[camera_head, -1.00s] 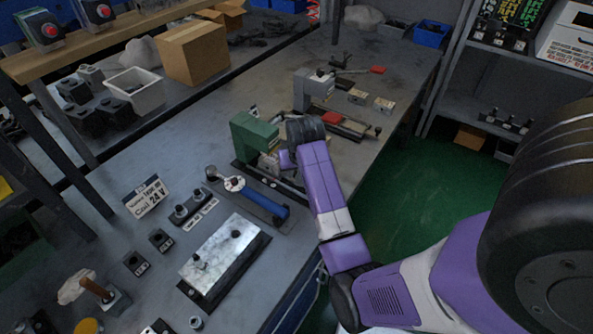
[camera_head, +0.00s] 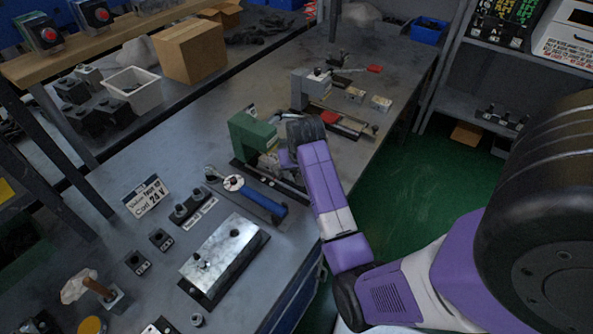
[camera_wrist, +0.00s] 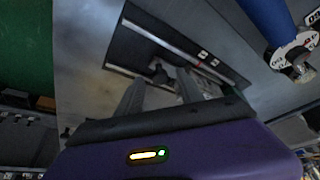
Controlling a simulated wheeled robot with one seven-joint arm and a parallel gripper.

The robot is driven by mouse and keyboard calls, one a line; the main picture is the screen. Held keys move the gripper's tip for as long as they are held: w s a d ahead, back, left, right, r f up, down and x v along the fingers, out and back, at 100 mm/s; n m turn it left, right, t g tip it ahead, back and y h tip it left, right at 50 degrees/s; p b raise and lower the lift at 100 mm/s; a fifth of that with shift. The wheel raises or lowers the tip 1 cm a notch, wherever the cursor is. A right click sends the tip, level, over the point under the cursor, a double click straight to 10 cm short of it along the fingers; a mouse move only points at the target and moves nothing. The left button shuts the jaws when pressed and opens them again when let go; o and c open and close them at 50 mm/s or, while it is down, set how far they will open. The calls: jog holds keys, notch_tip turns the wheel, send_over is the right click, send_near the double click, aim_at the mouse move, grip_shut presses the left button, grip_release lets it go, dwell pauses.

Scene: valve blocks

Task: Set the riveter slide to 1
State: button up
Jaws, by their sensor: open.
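A green press-like machine (camera_head: 253,138), which looks like the riveter, stands on a dark base on the bench. My gripper (camera_wrist: 160,88) is beside its front, and my wrist hides part of the base in the head view. In the wrist view a dark base plate (camera_wrist: 135,45) with pale rails and small white marks lies ahead of the fingers. A small dark knob (camera_wrist: 160,72), perhaps the slide, shows between the fingertips. The fingers are apart, and I see nothing gripped. I cannot tell whether they touch the knob or which number it stands at.
A blue-handled tool (camera_head: 262,203) with a round white head lies close on the near side; its handle also shows in the wrist view (camera_wrist: 268,20). A metal block (camera_head: 225,255) lies nearer. A grey machine (camera_head: 302,88) stands beyond. Green floor (camera_head: 400,215) lies right of the bench.

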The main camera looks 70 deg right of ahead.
jog(key=v, duration=0.7)
jog(key=shift+r, duration=0.15)
dwell(0.3)
